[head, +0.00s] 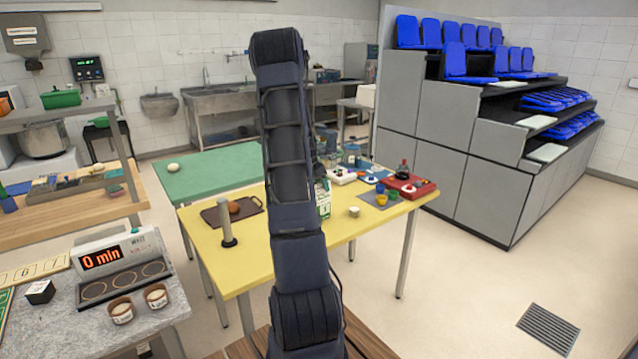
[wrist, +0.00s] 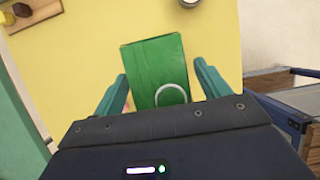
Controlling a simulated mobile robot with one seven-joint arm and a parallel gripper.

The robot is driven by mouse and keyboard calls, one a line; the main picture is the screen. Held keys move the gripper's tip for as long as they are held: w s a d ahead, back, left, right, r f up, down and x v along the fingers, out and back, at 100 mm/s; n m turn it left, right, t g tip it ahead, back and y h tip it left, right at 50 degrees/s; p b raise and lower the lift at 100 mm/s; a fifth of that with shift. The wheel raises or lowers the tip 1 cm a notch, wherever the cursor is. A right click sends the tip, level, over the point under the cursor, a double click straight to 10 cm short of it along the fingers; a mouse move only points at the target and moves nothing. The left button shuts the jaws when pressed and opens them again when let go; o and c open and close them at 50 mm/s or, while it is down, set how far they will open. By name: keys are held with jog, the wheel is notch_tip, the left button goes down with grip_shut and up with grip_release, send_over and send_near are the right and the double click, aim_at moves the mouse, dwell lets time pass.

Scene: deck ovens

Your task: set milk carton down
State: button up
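A green milk carton (wrist: 157,65) fills the middle of the wrist view, above the yellow table (wrist: 85,50), with a pale round ring or cap on its near part. In the head view part of a green and white carton (head: 323,199) shows at the right edge of my arm. My gripper (wrist: 160,72) has its two teal fingers apart, one on each side of the carton. A thin gap shows by the right finger; contact at the left finger is unclear. The carton's base is hidden, so I cannot tell whether it rests on the table.
A brown board (head: 232,212) with a round brown item and a grey upright post (head: 227,225) stand on the table's left. A small white cup (head: 354,211), coloured cups and a red tray (head: 410,187) are on its right. A green table (head: 215,172) adjoins behind.

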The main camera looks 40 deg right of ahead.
jog(key=shift+r, duration=0.15)
jog(key=v, duration=1.1)
jog(key=shift+a+r, duration=0.2)
jog(key=shift+r, duration=0.1)
jog(key=s+a+r+m+t+y, duration=0.1)
jog(key=s+a+r+m, duration=0.25)
jog(key=a, duration=0.45)
jog(key=s+a+r+m+t, duration=0.1)
jog(key=s+a+r+m, duration=0.2)
jog(key=s+a+r, duration=0.35)
jog(key=s+a+r+m+t+y, duration=0.1)
jog(key=s+a+r+m, duration=0.15)
jog(key=a, duration=0.75)
jog(key=s+a+f+m+t+y, duration=0.1)
jog(key=s+a+m+y, duration=0.1)
jog(key=s+a+m, duration=0.7)
jog(key=s+a, duration=0.6)
jog(key=s, duration=0.3)
jog(key=shift+t, duration=0.3)
